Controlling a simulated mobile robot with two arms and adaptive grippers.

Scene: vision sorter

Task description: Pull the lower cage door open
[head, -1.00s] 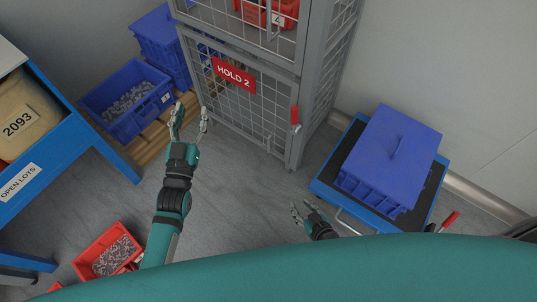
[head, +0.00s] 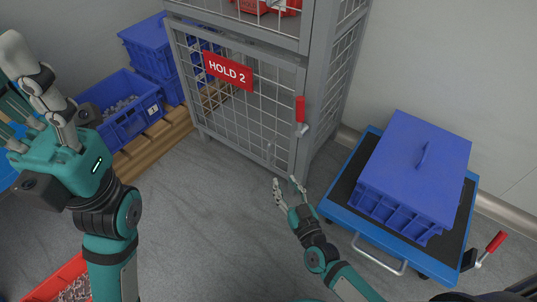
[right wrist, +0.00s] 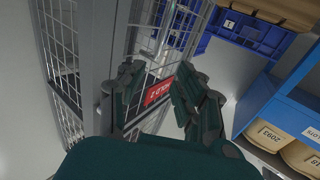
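The lower cage door (head: 240,110) is grey wire mesh with a red "HOLD 2" sign (head: 228,72). It looks shut in its frame. My right gripper (head: 288,184) is open and empty, just in front of the door's lower right corner. In the right wrist view its fingers (right wrist: 158,75) are spread, with the sign (right wrist: 158,93) showing between them. My left gripper (head: 22,75) is raised close to the camera at far left, fingers spread and empty.
A blue cart (head: 345,212) with a lidded blue crate (head: 415,165) stands right of the cage. Blue bins (head: 135,125) on a wooden pallet (head: 155,145) are to the left. A red bin (head: 60,278) is at bottom left. The floor before the door is clear.

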